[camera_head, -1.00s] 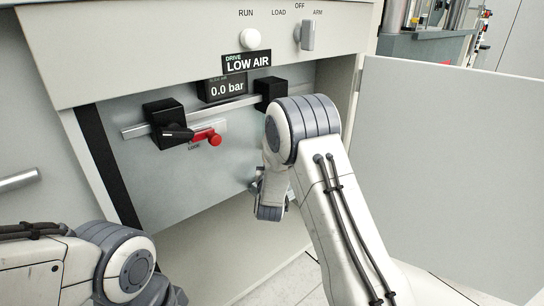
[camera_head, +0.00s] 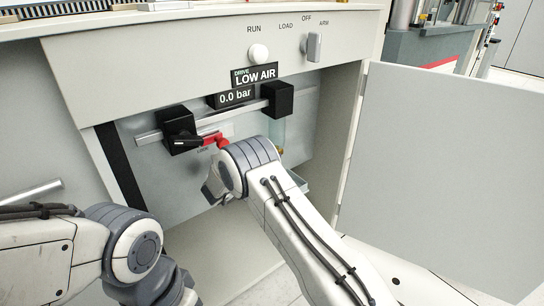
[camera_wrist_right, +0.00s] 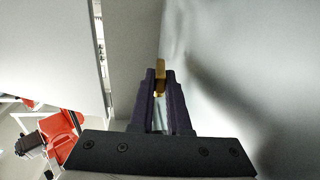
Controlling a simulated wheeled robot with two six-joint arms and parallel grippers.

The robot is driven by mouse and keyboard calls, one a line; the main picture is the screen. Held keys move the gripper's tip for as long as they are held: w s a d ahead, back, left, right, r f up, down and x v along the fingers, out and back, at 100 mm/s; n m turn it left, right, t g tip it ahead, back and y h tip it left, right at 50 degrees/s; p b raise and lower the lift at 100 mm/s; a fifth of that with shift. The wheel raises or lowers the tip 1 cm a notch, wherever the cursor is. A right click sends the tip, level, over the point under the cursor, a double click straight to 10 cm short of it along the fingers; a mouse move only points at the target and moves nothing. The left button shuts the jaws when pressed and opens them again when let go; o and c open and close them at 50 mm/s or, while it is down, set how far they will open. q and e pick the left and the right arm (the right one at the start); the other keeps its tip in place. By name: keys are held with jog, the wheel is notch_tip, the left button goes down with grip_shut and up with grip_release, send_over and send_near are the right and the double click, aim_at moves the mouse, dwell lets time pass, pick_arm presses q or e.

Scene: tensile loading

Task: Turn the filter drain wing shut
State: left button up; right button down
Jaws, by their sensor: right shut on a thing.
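A small brass-coloured piece (camera_wrist_right: 160,72), which looks like the drain wing, is between the tips of my right gripper (camera_wrist_right: 160,80) in the right wrist view. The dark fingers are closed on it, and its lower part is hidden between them. A pale, see-through bowl (camera_head: 277,130), probably the filter, hangs below the right black block (camera_head: 278,99).
The gauge (camera_head: 237,97) reads 0.0 bar under a LOW AIR sign (camera_head: 256,76). An open door panel (camera_head: 450,170) stands at right.

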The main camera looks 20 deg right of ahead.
dwell(0.5)
jog(key=c, duration=0.9)
grip_release()
jog(key=p+v, duration=0.4)
jog(key=v, duration=0.6)
jog(key=shift+a, duration=0.3)
